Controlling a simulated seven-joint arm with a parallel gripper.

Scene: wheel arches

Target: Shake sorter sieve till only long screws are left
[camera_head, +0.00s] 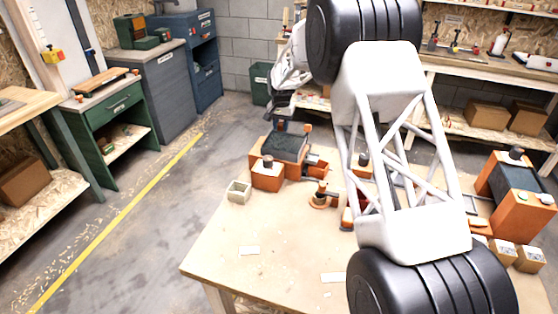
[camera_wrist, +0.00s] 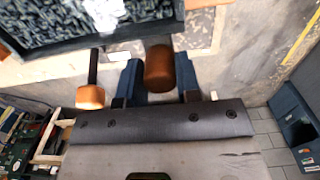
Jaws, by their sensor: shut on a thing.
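In the wrist view, my gripper (camera_wrist: 159,74) has its two blue fingers on either side of a rounded orange handle (camera_wrist: 159,66) and is shut on it. Just beyond lies a dark-framed sieve tray (camera_wrist: 60,42), its bed covered with many grey screws. Their lengths are too small to tell. In the head view, the sieve (camera_head: 286,147) is a dark-topped tray on an orange unit at the table's far left. What lies under the sieve is hidden.
A second orange unit (camera_head: 522,205) and small boxes (camera_head: 503,250) stand at the right. My arm hides the middle.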

